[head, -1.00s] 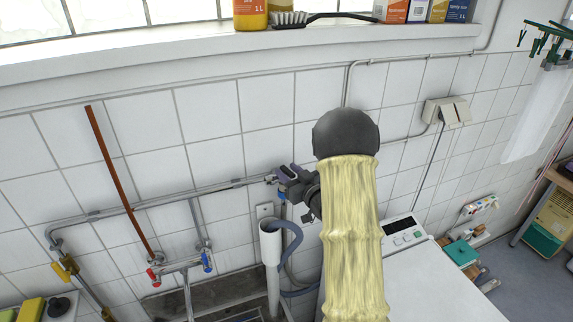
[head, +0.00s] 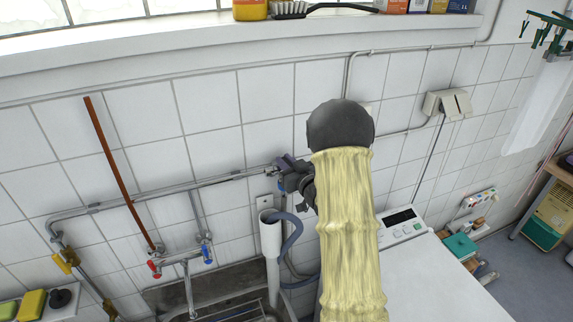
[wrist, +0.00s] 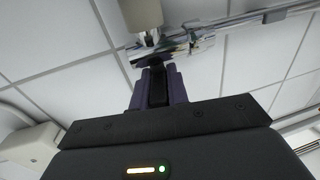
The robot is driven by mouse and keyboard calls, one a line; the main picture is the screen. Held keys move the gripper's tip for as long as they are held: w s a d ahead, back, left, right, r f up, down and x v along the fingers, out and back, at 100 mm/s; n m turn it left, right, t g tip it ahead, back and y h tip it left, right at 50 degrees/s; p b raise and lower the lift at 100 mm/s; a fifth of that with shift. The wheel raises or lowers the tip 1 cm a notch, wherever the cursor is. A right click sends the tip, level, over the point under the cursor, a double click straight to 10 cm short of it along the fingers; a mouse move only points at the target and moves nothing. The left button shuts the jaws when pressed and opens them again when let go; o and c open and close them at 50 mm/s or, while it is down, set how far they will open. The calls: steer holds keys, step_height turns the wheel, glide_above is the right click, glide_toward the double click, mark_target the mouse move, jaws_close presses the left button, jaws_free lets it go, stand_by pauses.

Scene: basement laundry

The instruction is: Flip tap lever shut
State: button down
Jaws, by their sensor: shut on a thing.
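A chrome tap (wrist: 190,46) sits on the wall pipe and shows just beyond my fingers in the wrist view. My gripper (wrist: 157,72) has purple-edged fingers that reach up to the tap and are shut on its dark lever (wrist: 155,61), of which only a small part shows. In the head view my gripper (head: 281,163) is at the right end of the metal pipe, and my gripper and wrist hide most of the tap. The lever's exact angle cannot be told.
A pale cylinder (wrist: 141,14) stands close beside the tap. A white washing machine (head: 430,280) stands at lower right, a sink (head: 215,296) at lower left. The metal pipe (head: 160,196) runs along the tiled wall.

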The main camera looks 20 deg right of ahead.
steer(key=h+b, duration=0.1)
steer(key=m+h+b, duration=0.1)
steer(key=b, duration=0.1)
steer(key=shift+a+f+h, duration=0.15)
steer(key=shift+f+h, duration=0.05)
steer(key=shift+h, duration=0.1)
steer(key=shift+r+m+h+b, duration=0.15)
steer(key=shift+m+h+b, duration=0.2)
steer(key=shift+m, duration=0.15)
steer(key=c, duration=1.4)
jaws_free()
steer(key=shift+o, duration=0.2)
